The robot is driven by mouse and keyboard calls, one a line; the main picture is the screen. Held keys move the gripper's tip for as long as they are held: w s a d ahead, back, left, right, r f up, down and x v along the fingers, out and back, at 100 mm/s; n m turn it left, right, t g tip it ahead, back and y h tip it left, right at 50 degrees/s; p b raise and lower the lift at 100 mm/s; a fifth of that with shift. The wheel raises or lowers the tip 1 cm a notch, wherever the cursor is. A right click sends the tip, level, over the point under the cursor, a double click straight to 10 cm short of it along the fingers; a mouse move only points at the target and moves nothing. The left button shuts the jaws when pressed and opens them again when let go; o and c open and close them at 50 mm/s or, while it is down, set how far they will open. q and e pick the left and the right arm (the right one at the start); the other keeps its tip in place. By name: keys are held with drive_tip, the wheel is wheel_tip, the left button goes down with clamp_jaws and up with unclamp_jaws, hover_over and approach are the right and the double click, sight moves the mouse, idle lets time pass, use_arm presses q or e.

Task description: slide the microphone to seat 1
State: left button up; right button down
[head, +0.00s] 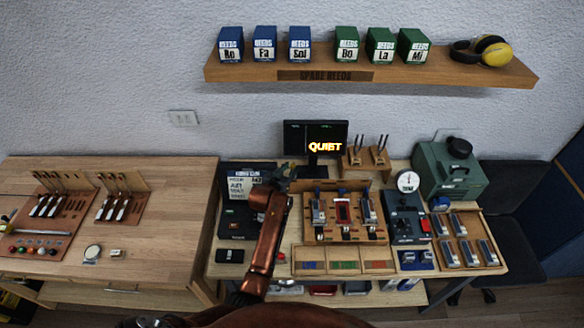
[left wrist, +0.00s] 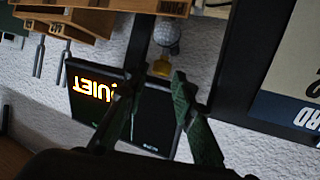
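The microphone (left wrist: 167,36) shows in the left wrist view as a silver mesh ball with a yellow-brass part (left wrist: 161,67) below it, by a dark rail. My left gripper (left wrist: 158,80) is open, its two dark green fingers apart. The microphone appears just beyond the fingertips; I cannot tell whether they touch it. In the head view my left gripper (head: 281,178) is at the left end of the wooden reed rack (head: 345,186), below the monitor, and the microphone is hard to make out there. No seat labelled 1 is readable. My right gripper is not in view.
The monitor (head: 316,137) reads QUIET behind the gripper. Two tuning forks (head: 367,152) stand right of it. A dial (head: 408,181) and green case (head: 448,172) are farther right.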

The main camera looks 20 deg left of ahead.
use_arm(q)
drive_tip(key=shift+x, duration=1.05)
drive_tip(key=shift+c, duration=0.4)
clamp_jaws()
